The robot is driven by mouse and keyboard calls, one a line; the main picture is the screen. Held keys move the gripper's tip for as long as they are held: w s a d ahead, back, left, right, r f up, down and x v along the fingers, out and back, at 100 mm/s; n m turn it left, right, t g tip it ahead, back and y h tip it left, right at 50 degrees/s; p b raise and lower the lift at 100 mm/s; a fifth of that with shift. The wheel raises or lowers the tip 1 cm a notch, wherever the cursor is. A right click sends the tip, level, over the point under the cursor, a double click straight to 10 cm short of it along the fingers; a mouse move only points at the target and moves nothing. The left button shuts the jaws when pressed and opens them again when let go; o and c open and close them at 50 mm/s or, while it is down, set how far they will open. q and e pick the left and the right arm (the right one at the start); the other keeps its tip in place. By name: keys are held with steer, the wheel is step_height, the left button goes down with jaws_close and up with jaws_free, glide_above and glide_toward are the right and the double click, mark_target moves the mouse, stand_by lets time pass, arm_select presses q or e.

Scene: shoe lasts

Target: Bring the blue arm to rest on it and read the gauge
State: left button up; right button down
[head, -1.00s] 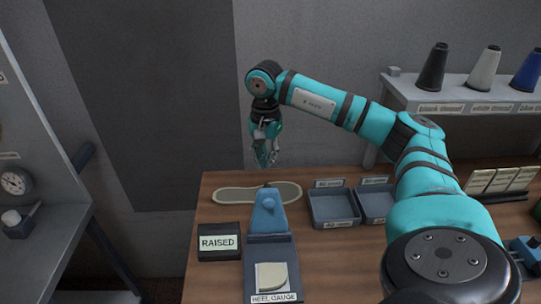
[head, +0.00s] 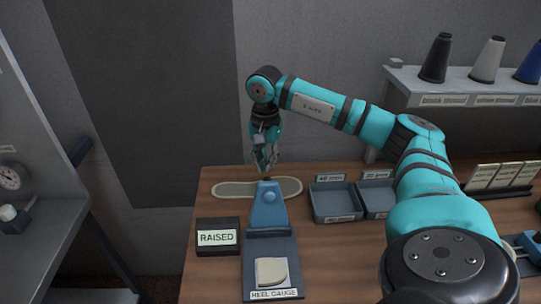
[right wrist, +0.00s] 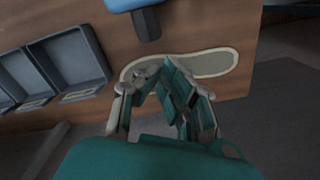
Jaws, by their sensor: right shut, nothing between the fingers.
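The heel gauge (head: 288,240) stands on the table with its blue arm (head: 267,207) up. A pale heel piece (head: 272,271) lies on its plate below the arm. The display (head: 217,238) beside the gauge reads RAISED. My right gripper (head: 266,168) is shut and empty, just behind and above the top of the blue arm. My left gripper is out of view.
A sole-shaped piece (head: 232,189) lies flat behind the gauge. Two blue-grey trays (head: 338,216) stand to the right. Thread cones (head: 487,60) stand on a shelf at the back right. A grey rack (head: 50,240) with a dial is at the left.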

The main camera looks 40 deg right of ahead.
mark_target(269, 195)
steer(key=shift+s+a+b, duration=0.3)
steer(key=shift+s+a, duration=1.2)
steer(key=shift+s, duration=0.3)
steer(key=shift+s+a+b, duration=0.25)
steer(key=shift+s+a, duration=1.25)
steer(key=shift+s, duration=0.3)
steer(key=r+p, duration=0.2)
steer(key=w+d+r+p, duration=0.1)
steer(key=r, duration=0.2)
steer(key=r+p, duration=0.2)
steer(key=r, duration=0.1)
steer(key=shift+w+d+p, duration=0.15)
steer(key=shift+w+p, duration=0.2)
